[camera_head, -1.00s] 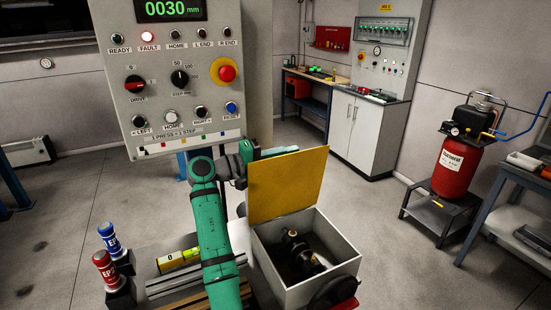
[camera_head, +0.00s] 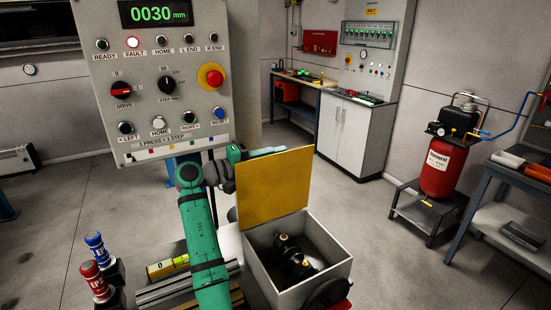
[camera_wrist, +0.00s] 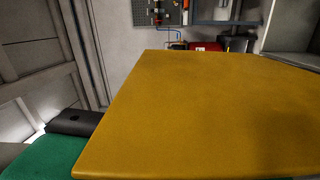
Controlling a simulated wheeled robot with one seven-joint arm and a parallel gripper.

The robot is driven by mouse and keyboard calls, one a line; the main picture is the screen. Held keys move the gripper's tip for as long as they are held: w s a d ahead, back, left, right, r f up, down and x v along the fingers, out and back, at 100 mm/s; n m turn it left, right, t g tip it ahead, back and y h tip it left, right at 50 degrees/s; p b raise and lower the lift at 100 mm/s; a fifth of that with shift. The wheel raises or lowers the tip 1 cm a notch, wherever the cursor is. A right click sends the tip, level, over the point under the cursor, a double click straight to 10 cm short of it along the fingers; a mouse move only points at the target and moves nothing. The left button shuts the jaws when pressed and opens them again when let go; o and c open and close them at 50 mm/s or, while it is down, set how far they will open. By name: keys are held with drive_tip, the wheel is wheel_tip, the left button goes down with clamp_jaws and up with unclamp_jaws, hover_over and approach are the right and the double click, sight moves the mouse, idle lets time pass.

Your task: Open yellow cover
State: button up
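The yellow cover (camera_head: 274,188) stands raised, roughly upright, along the back edge of a grey box (camera_head: 318,284). The box is open, and a black part with brass-coloured fittings (camera_head: 293,257) shows inside. In the wrist view the yellow cover (camera_wrist: 210,115) fills most of the picture, very close to the camera. My green arm reaches up to the left of the cover, and its wrist end passes behind the cover's top edge. My gripper's fingers are hidden behind the cover in the head view and do not show clearly in the wrist view.
A control panel (camera_head: 160,75) hangs above my arm at the left. Red and blue bottles (camera_head: 95,262) and a yellow level (camera_head: 168,267) stand left of the box. A red compressor (camera_head: 441,165) stands at the right. Open floor lies behind the box.

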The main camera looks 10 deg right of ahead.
sight(241, 166)
drive_tip(key=v, duration=1)
drive_tip(key=shift+a, duration=0.35)
drive_tip(key=v, duration=1.2)
drive_tip(key=shift+a, duration=0.25)
idle(0.6)
drive_tip(key=shift+c, duration=0.3)
